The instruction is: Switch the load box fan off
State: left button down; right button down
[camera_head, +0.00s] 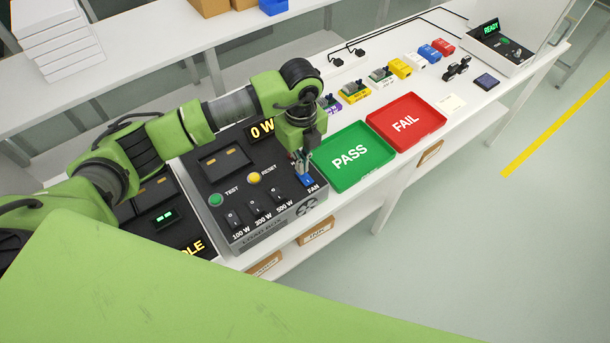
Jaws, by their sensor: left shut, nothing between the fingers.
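The load box (225,208) is a dark panel on the white bench, with a display reading 0 W. It has a green TEST button (215,200), a yellow RESET button (254,178) and three black rocker switches marked 100 W, 200 W and 500 W. The blue fan switch (307,181) is at the panel's right edge, above the FAN label. My left gripper (301,166) points down right at the fan switch, with its fingers shut and empty. I cannot tell whether it touches the switch, which it partly hides. My right gripper is not in view.
A green PASS tray (382,165) and a red FAIL tray (438,108) lie right of the load box. Several small coloured parts stand in a row behind them. A tester reading READY (500,48) is at the far right end.

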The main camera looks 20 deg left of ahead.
pick_arm(q)
jog(key=shift+f+b, duration=0.5)
jog(key=shift+f, duration=0.2)
jog(key=shift+r, duration=0.15)
jog(key=shift+r+p, duration=2.35)
jog(key=shift+r, duration=1.05)
